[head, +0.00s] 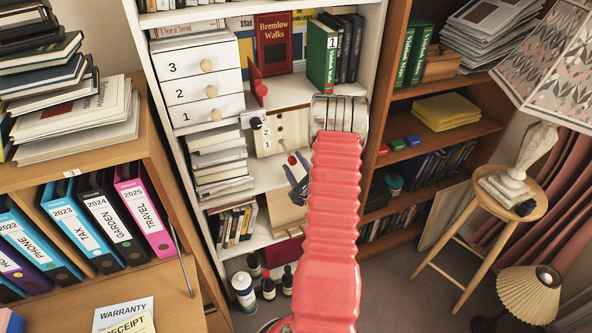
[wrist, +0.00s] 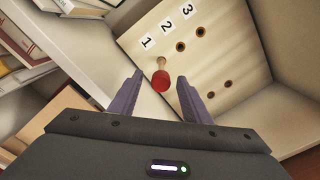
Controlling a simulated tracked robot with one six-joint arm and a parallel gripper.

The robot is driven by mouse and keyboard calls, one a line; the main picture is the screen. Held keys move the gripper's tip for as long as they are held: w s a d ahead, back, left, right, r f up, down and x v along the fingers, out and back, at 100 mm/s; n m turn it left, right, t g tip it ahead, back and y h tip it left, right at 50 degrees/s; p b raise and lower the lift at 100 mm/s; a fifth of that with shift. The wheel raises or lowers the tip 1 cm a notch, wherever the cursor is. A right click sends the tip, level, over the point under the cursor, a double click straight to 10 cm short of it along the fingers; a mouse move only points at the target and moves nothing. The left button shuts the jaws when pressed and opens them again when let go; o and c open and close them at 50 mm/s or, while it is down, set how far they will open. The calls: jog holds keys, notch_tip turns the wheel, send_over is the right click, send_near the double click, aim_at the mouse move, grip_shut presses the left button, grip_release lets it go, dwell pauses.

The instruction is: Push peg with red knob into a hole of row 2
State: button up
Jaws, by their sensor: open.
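The pale wooden peg board (wrist: 245,60) stands tilted in the wrist view, with labels 1, 2 and 3 along one edge; it also shows in the head view (head: 292,130). The peg with red knob (wrist: 160,81) sticks out of the board in line with label 1, its pale shaft showing above the knob. Two open holes show near label 2 (wrist: 180,47) and label 3 (wrist: 202,31), with two more farther right. My gripper (wrist: 159,78) is open, its purple fingers on either side of the knob with gaps. In the head view my gripper (head: 297,182) is partly hidden by my arm.
The board stands in a white shelf (head: 265,185). White numbered drawers (head: 190,95) and stacked books (head: 217,160) are to its left. A red upright panel (head: 256,85) and a black round object (head: 256,124) are close to the board's upper left.

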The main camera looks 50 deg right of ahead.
jog(key=shift+x, duration=1.1)
jog(key=shift+c, duration=0.2)
grip_shut()
jog(key=shift+s, duration=0.1)
